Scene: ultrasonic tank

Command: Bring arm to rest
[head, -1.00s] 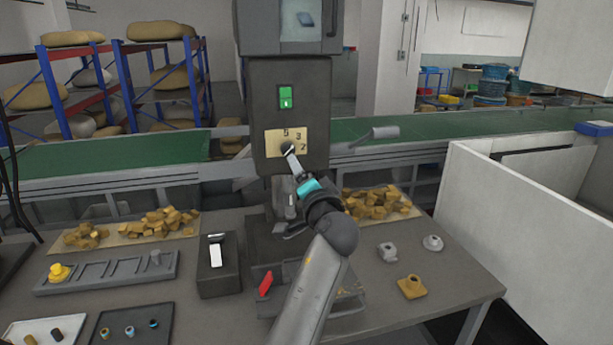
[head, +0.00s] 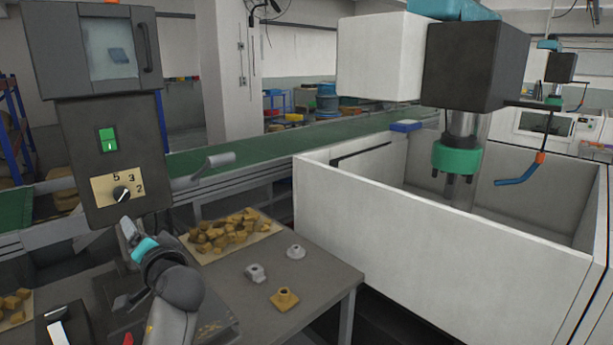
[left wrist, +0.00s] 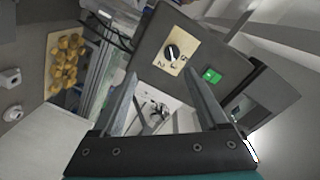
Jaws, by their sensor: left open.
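My left gripper (head: 128,232) is in front of the lower part of a dark machine, just below its dial. In the left wrist view the two fingers of my left gripper (left wrist: 160,95) stand wide apart with nothing between them. The black dial knob (head: 121,194) sits on a tan plate marked 5, 3 and 2, and it also shows in the left wrist view (left wrist: 173,52). The fingers are apart from the knob. A green switch (head: 108,139) is above the dial. My right gripper is not in view.
A grey lever (head: 205,168) juts out beside the machine. A large white walled tank (head: 430,235) stands to the right, with a green-collared device over it.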

